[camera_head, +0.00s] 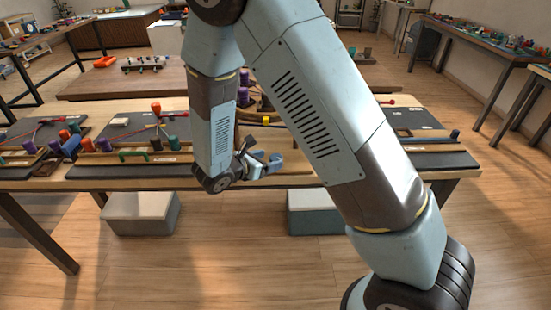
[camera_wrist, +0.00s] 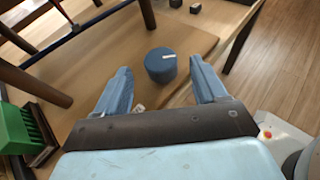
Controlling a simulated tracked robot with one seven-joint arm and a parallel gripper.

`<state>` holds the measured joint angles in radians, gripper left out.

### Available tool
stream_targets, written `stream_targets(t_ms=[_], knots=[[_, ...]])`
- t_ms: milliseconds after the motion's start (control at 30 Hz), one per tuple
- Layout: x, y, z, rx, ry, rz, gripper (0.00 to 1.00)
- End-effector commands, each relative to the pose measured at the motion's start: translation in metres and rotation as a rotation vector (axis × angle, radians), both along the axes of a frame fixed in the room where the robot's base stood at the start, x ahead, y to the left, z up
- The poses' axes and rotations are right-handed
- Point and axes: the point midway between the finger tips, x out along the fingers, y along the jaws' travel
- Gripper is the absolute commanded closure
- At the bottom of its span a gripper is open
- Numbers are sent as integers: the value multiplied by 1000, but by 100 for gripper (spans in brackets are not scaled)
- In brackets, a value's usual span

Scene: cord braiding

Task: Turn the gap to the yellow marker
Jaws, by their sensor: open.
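My gripper (camera_head: 272,161) is open and empty at the front edge of the workbench in the head view. In the wrist view its two blue fingers (camera_wrist: 161,80) are spread apart. A blue cylinder (camera_wrist: 161,65) stands on the wooden surface between and just beyond the fingertips, with no contact visible. A small yellow piece (camera_head: 266,120) shows on the bench behind my arm; I cannot tell whether it is the yellow marker. No gap can be made out in either view. My arm hides much of the middle of the bench.
In the wrist view a green comb-like block (camera_wrist: 14,129) stands at left, near a dark post (camera_wrist: 42,85). Small black blocks (camera_wrist: 195,7) lie beyond the cylinder. In the head view coloured spools and a dark mat (camera_head: 415,120) lie on the bench (camera_head: 330,181); boxes (camera_head: 141,212) stand beneath.

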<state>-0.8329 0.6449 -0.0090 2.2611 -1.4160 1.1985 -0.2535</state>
Motion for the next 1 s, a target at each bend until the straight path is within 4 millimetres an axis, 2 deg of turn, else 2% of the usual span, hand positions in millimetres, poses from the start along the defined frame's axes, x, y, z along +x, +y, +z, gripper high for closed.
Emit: stream_targets(t_ms=[100, 333, 733, 1000], knots=[[13, -14, -8, -1, 1, -3, 29], [28, -29, -17, -1, 1, -2, 29], [32, -33, -19, 0, 0, 0, 29], [32, -33, -19, 0, 0, 1, 54]])
